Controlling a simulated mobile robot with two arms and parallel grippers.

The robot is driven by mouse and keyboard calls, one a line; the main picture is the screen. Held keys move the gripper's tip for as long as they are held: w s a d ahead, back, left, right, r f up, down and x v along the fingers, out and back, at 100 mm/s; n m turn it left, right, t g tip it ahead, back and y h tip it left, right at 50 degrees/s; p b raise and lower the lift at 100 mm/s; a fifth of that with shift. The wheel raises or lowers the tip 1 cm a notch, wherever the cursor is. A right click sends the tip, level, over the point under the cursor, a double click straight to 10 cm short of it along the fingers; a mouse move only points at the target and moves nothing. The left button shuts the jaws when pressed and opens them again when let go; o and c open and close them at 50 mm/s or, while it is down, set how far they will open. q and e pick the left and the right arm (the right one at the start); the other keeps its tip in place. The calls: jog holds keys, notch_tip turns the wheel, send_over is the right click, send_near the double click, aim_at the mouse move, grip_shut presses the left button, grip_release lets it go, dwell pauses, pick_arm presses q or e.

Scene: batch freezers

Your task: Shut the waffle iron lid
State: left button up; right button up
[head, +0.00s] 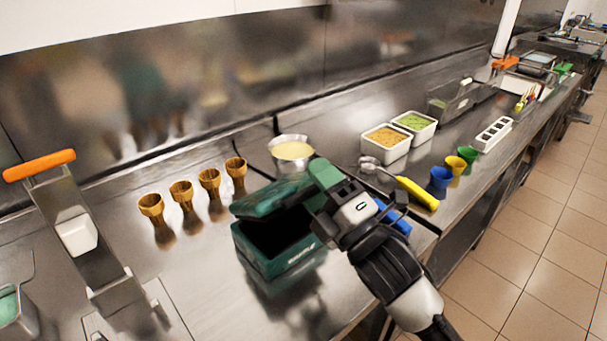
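The waffle iron is a dark teal box (280,256) with a black inside, on the steel counter in the middle of the head view. Its teal lid (268,197) is raised part way and tilted over the box, with a dark gap at the front. My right gripper (328,208) is at the lid's right end and appears to touch or nearly touch it. A lighter green block (324,173) shows at the same end; I cannot tell what it belongs to. The gripper's fingers are largely hidden, so I cannot tell their opening. My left gripper is out of view.
Several golden cone holders (185,194) stand left of the iron. A bowl of batter (292,150) is behind it. An orange-handled metal device (40,166) stands far left.

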jog(key=shift+s+d+r, duration=0.1)
jog(key=shift+s+r, duration=0.1)
jog(key=shift+r, duration=0.15)
jog(key=shift+f, duration=0.35)
jog(key=shift+s+d+f+b, duration=0.25)
jog(key=shift+s+f+b, duration=0.2)
jog(key=shift+f, duration=0.15)
jog(key=shift+s+d+f+b, duration=0.3)
jog(key=shift+f+b, duration=0.15)
jog(key=shift+f, duration=0.1)
jog(key=shift+s+d+f+b, duration=0.25)
jog(key=shift+s+f+b, duration=0.2)
jog(key=shift+f, duration=0.15)
jog(key=s+d+f+b, duration=0.2)
jog(key=s+f+b, duration=0.1)
jog(key=f, duration=0.3)
jog(key=shift+s+d+f+b, duration=0.15)
jog(key=shift+s+d+b, duration=0.2)
jog(key=shift+b, duration=0.55)
